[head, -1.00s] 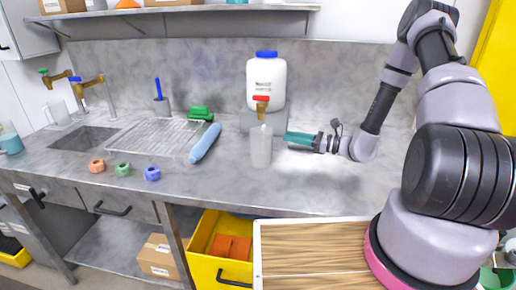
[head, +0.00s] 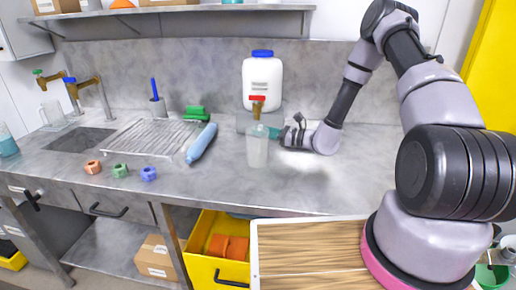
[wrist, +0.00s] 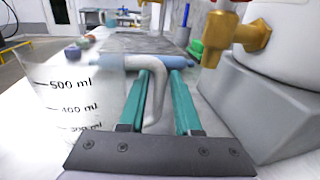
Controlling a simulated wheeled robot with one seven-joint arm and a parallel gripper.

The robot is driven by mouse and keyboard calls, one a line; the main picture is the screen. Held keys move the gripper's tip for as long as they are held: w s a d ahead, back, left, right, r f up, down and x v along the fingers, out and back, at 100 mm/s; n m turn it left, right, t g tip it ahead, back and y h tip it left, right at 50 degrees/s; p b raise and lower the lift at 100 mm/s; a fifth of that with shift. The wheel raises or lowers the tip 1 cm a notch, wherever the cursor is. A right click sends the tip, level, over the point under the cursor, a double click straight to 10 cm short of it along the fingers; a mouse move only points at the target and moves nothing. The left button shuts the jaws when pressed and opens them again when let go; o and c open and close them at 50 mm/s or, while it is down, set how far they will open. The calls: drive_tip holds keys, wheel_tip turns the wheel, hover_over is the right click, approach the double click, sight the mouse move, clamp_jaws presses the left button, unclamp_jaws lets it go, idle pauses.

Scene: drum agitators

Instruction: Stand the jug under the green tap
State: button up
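A clear jug (head: 257,152) stands upright on the counter, just in front of the red-handled tap (head: 257,102) of a white drum. In the wrist view the jug (wrist: 75,105) shows millilitre marks, and its pale handle (wrist: 155,95) lies between my gripper's teal fingers. My gripper (head: 272,131) reaches in from the right at the jug; in the wrist view my gripper (wrist: 160,72) is open, with gaps beside the handle. The green tap (head: 48,76) is on the wall at far left, beside a blue-handled tap (head: 82,86). Another clear jug (head: 53,114) stands below the green tap.
The white drum (head: 262,80) sits on a grey block behind the jug. A blue roll (head: 201,144), a draining rack (head: 152,136) and small coloured nuts (head: 120,170) lie to the left. A sink (head: 80,139) is further left. Counter right of the jug is clear.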

drive_tip(key=shift+c, duration=0.4)
clamp_jaws()
idle(0.9)
